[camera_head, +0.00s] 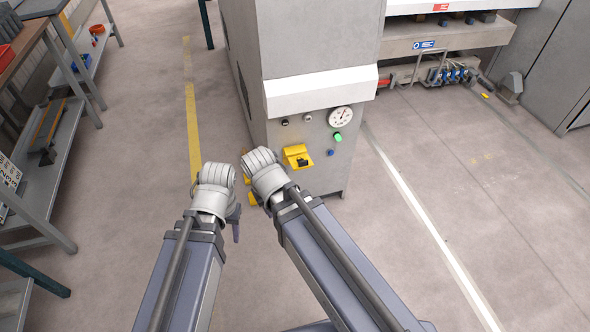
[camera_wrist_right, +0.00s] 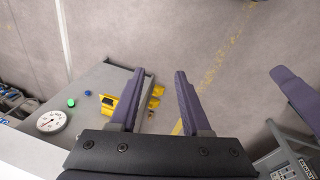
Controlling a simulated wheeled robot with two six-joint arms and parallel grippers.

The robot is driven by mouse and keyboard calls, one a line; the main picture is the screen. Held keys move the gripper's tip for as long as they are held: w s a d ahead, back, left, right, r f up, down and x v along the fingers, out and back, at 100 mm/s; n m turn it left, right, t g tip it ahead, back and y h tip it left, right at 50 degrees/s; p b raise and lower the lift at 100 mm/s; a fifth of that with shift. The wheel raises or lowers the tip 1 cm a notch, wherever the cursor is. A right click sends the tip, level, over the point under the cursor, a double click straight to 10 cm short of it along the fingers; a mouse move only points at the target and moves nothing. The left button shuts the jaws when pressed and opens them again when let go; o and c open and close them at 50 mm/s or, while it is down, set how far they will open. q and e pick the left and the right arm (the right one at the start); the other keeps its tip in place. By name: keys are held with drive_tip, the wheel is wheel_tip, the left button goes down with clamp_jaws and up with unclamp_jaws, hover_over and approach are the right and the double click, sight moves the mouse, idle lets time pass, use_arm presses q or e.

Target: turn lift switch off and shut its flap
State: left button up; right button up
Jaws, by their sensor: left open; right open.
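A yellow switch box (camera_head: 296,151) with a black switch (camera_head: 303,162) in it is on the grey machine's front; its yellow flap looks raised. The box also shows in the right wrist view (camera_wrist_right: 107,100). More yellow parts (camera_wrist_right: 155,97) are on the side of the cabinet, partly behind my right gripper in the head view. I cannot read any label, nor the switch's position. My right gripper (camera_wrist_right: 160,74) is open and empty, its fingers beside the yellow parts. My left gripper (camera_head: 236,222) is open, left of my right one, and touches nothing that I can see.
The machine front carries a gauge (camera_head: 341,118), a green button (camera_head: 338,137) and a blue button (camera_head: 331,153). A white ledge (camera_head: 320,92) juts out above them. A shelf bench (camera_head: 50,165) stands at the left. The floor between bench and machine is clear.

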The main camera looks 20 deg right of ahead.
drive_tip(key=w+d+f+m+t+h+b, duration=0.25)
drive_tip(key=w+d+f+b, duration=0.5)
drive_tip(key=f+b, duration=0.6)
drive_tip(key=w+d+f+m+t+h+b, duration=0.1)
drive_tip(key=w+d+f+t+b, duration=0.3)
drive_tip(key=w+d+f+b, duration=0.9)
drive_tip(key=w+d+f+m+t+h+b, duration=0.15)
drive_tip(key=w+f+t+b, duration=0.25)
drive_tip(key=f+b, duration=1.05)
drive_tip(key=w+a+r+n+t+y+b, duration=0.2)
drive_tip(key=w+b, duration=0.4)
drive_tip(key=w, duration=0.3)
drive_tip(key=w+a+r+n+t+y+b, duration=0.2)
drive_tip(key=w+r+n+t+y+b, duration=0.2)
drive_tip(key=w, duration=0.5)
drive_tip(key=shift+w+r+y+b, duration=0.4)
drive_tip(key=shift+y+b, duration=0.3)
drive_tip(key=shift+b, duration=0.2)
clamp_jaws()
